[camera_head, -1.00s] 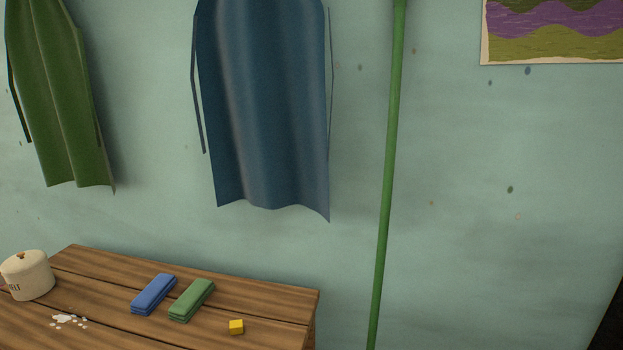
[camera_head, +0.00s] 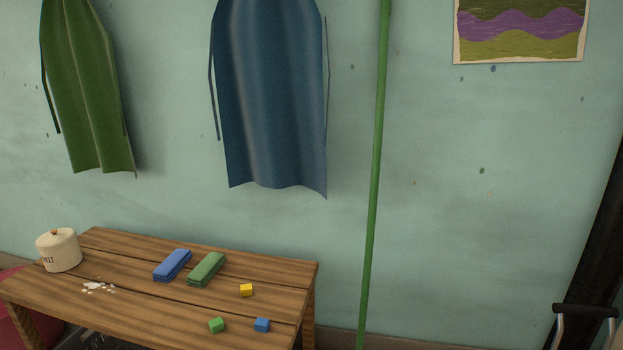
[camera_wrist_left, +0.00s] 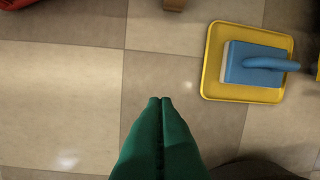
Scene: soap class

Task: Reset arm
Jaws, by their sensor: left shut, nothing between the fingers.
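My left gripper (camera_wrist_left: 160,102) shows in the left wrist view as two green fingers pressed together, with nothing between them. It hangs over the tiled floor, apart from any object. Neither gripper shows in the head view, and my right gripper is in no view.
A yellow tray (camera_wrist_left: 213,62) with a blue-handled tool (camera_wrist_left: 255,65) lies on the floor.

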